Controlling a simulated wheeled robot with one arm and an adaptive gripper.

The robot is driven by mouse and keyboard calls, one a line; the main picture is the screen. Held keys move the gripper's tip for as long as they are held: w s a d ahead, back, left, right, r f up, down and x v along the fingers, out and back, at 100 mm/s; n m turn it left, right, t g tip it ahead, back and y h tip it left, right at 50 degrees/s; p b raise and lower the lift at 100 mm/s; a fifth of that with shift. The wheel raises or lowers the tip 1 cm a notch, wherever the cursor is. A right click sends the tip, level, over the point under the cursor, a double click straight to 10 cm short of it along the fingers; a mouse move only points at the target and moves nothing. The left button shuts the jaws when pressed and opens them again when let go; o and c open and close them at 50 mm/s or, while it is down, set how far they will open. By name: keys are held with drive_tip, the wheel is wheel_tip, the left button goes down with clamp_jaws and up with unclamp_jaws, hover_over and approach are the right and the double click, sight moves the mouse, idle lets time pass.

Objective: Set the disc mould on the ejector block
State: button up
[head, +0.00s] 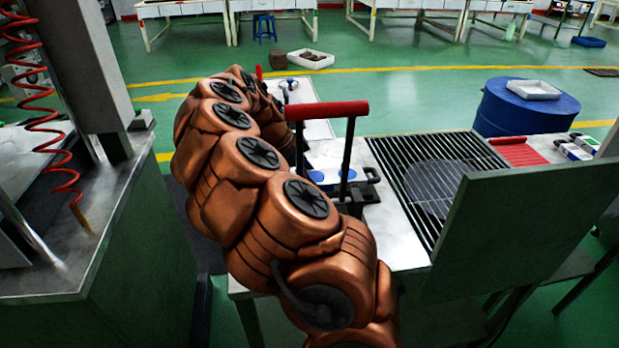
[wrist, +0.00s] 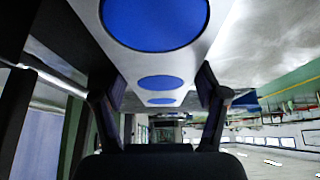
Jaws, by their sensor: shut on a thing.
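The disc mould (wrist: 216,22) is a white bar with round blue discs along its face, close in front of the wrist camera. My gripper (wrist: 161,78) has a dark finger on each side of the bar and is shut on it. In the head view a white mould with blue discs (head: 331,185) shows beyond my copper-coloured arm, over the bench and partly hidden by the arm and a dark post. I cannot clearly pick out the ejector block, nor tell whether the mould touches anything below.
A red handle bar (head: 327,110) on dark posts stands over the bench. A dark slatted grate (head: 398,158) lies to its right, behind an upright green panel (head: 525,228). A blue drum (head: 520,115) stands at the back right. A metal-topped cabinet (head: 130,215) is at left.

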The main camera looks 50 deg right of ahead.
drive_tip(key=shift+f, duration=0.25)
drive_tip(key=o, duration=1.8)
drive_tip(key=shift+r, duration=0.15)
drive_tip(key=shift+r, duration=0.3)
drive_tip(key=shift+w+a+r, duration=0.15)
drive_tip(key=shift+a+r, duration=0.05)
drive_tip(key=b+v, duration=0.1)
drive_tip(key=v, duration=1)
drive_tip(key=shift+r+b, duration=0.1)
drive_tip(key=shift+b, duration=0.3)
